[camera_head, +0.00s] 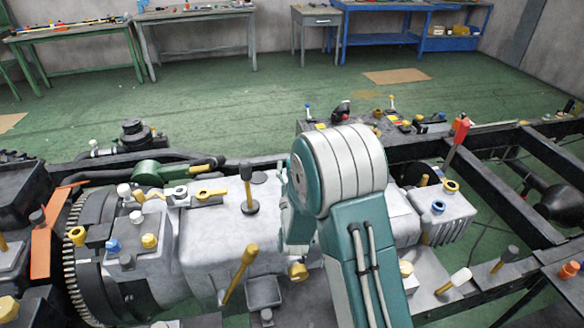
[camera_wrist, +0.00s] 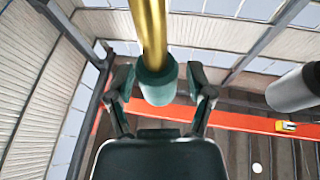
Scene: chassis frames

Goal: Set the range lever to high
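In the wrist view a gold lever rod (camera_wrist: 151,30) ends in a dark green knob (camera_wrist: 156,86). My gripper (camera_wrist: 162,84) has a finger on each side of this knob, with a visible gap on the right and a very narrow one on the left. The fingers look open around it, not clamped. In the head view my arm's thick teal and white links hide my gripper and this lever. No label shows, so I cannot confirm that it is the range lever or read its setting.
A grey cylinder (camera_wrist: 292,90) stands right of my gripper.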

